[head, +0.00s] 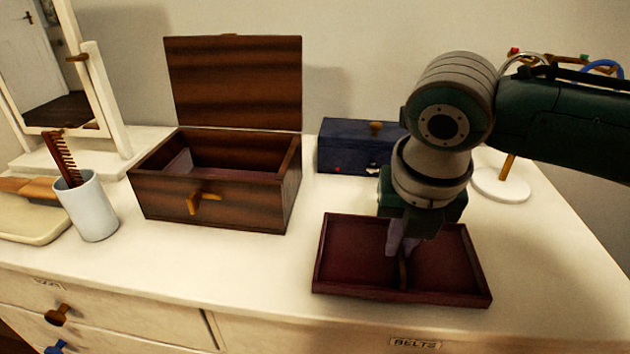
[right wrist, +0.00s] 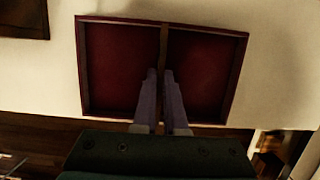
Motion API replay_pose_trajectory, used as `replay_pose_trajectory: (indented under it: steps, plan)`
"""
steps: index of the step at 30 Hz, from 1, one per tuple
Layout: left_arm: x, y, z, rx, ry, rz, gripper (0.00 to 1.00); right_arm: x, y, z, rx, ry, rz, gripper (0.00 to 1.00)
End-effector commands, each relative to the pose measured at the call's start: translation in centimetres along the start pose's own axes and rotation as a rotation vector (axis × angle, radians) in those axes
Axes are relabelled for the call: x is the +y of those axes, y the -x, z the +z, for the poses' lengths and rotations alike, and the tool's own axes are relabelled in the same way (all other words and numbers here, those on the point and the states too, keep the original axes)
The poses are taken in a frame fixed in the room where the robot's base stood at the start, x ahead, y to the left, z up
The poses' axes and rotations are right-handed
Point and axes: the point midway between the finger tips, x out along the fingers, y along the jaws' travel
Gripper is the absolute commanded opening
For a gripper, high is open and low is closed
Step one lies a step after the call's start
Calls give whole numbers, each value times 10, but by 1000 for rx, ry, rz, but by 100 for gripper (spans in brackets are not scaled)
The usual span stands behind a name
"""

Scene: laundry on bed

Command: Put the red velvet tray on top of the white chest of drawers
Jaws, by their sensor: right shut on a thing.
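The red velvet tray (head: 350,258) has a dark wooden rim and a middle divider. It is at or just above the top of the white chest of drawers (head: 250,275), near the front edge; I cannot tell whether it touches. My right gripper (head: 402,250) points down into the tray and is shut on its divider. In the right wrist view the tray (right wrist: 205,75) lies ahead of the fingers (right wrist: 160,95), with the divider between them. My left gripper is not in view.
An open wooden box (head: 225,205) stands left of the tray. A blue box (head: 345,148) and a white round stand base (head: 500,187) are behind it. A white cup (head: 90,210) with a comb and a mirror (head: 45,60) are at left. Clear top lies around the tray.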

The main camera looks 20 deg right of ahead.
Motion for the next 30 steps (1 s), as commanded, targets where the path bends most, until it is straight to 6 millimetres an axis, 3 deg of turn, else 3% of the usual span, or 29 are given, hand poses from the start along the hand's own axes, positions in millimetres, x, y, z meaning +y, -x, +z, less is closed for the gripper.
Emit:
replay_pose_trajectory:
  steps: [3,13,14,21,30]
  plan:
    - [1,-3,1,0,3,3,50,0,-9,-2,0,0,1,0]
    - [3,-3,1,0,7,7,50,0,-11,-3,-1,0,1,0]
    - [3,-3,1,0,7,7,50,0,-11,-3,0,0,0,10]
    - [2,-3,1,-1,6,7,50,0,-11,-3,0,0,0,37]
    - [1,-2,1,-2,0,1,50,0,-8,-2,-1,0,1,39]
